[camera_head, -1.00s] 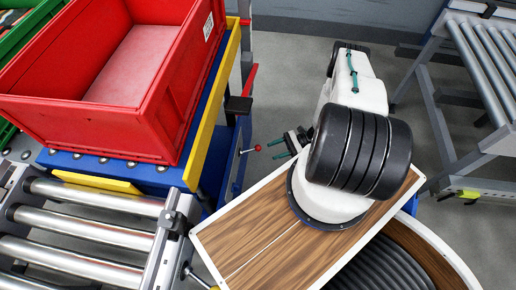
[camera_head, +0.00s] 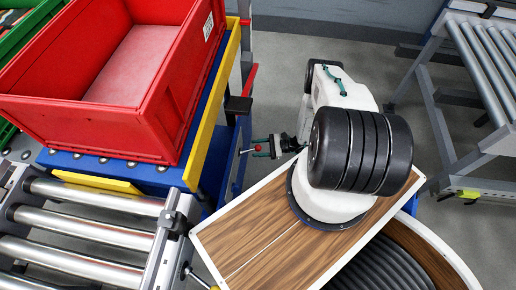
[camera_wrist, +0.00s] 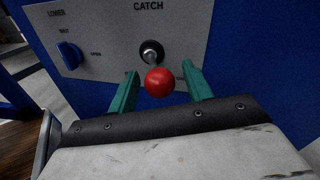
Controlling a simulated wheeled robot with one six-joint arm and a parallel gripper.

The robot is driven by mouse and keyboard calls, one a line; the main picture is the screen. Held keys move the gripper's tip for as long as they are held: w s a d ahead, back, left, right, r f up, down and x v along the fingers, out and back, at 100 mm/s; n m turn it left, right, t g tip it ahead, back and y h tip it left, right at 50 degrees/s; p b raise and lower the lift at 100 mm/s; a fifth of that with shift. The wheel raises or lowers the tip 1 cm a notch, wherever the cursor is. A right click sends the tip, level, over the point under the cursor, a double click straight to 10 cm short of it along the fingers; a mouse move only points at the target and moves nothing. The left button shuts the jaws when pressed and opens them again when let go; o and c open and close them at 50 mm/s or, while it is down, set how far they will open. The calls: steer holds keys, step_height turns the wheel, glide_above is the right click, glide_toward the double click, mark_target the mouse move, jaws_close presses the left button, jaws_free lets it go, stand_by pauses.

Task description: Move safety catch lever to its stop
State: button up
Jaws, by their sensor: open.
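The safety catch lever shows in the wrist view as a red ball knob (camera_wrist: 159,83) on a short stem, set in a round metal boss under the word CATCH. In the head view its red ball (camera_head: 258,148) sticks out to the right from the blue cart side. My gripper (camera_head: 261,147) is open at the lever. In the wrist view its green fingers (camera_wrist: 160,74) stand on either side of the ball, with gaps visible. Part of the panel lettering beside the right finger is hidden.
The grey panel (camera_wrist: 100,30) also carries a blue rotary knob (camera_wrist: 69,54) at the left, marked LOWER. A red bin (camera_head: 160,110) sits on the blue and yellow cart above. A roller conveyor (camera_head: 90,225) stands at the left front. Clear floor lies behind my arm.

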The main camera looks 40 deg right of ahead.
steer(key=c, duration=0.9)
steer(key=shift+a, duration=0.1)
steer(key=shift+s+a+m+t+h, duration=0.2)
steer(key=shift+s+m+t+h, duration=0.4)
steer(key=shift+t, duration=0.3)
steer(key=shift+s+a, duration=1.35)
steer(key=shift+s, duration=0.05)
steer(key=shift+o, duration=0.5)
steer(key=shift+s+a, duration=0.25)
steer(key=shift+a, duration=0.25)
steer(key=shift+s+a, duration=0.25)
steer(key=shift+a, duration=0.3)
